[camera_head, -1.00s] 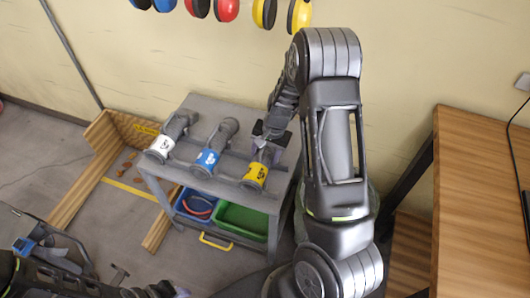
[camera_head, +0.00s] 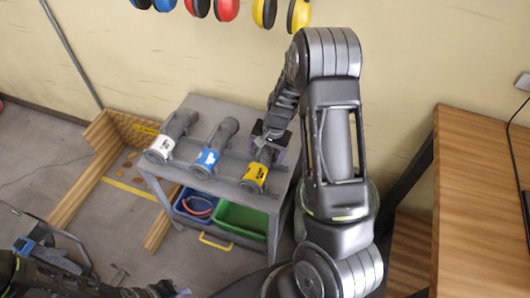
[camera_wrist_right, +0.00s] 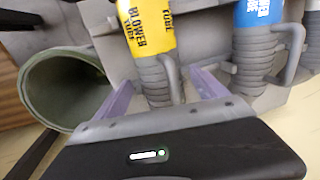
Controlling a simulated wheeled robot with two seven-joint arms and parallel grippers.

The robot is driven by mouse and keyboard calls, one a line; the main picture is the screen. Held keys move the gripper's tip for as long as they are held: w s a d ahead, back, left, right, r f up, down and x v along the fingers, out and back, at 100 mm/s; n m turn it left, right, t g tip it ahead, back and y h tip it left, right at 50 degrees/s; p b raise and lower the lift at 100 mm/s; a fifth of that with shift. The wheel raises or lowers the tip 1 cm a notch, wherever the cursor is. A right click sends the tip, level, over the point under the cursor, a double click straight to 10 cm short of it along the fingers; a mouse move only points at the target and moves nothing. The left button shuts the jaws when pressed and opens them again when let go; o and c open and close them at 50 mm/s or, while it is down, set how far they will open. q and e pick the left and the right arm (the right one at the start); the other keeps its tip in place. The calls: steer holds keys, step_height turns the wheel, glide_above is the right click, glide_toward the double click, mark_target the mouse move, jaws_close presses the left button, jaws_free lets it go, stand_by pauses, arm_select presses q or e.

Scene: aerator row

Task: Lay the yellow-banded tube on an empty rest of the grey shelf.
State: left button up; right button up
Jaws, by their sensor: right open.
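The yellow-banded tube (camera_head: 255,176) lies at the right end of the row on the grey shelf (camera_head: 222,187). It also shows in the right wrist view (camera_wrist_right: 147,32), with its ribbed grey neck and side handle towards me. My right gripper (camera_head: 266,144) is open at the neck; its purple fingers (camera_wrist_right: 160,92) stand on either side of the neck, with a gap visible. The gripper partly hides the tube's rear in the head view. My left gripper (camera_head: 165,290) is at the bottom edge, partly cut off, and its jaws are unclear.
A blue-banded tube (camera_head: 207,158) and a white-banded tube (camera_head: 161,148) lie to the left. Blue (camera_head: 196,205) and green (camera_head: 241,219) bins sit below. A hollow grey-green cylinder (camera_wrist_right: 62,88) is beside the shelf. A wooden table (camera_head: 478,200) stands right.

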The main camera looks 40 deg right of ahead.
steer(key=r, duration=0.5)
steer(key=s+d+r, duration=0.1)
steer(key=r, duration=0.1)
steer(key=shift+s+r, duration=0.1)
steer(key=shift+r, duration=0.25)
steer(key=shift+s, duration=0.1)
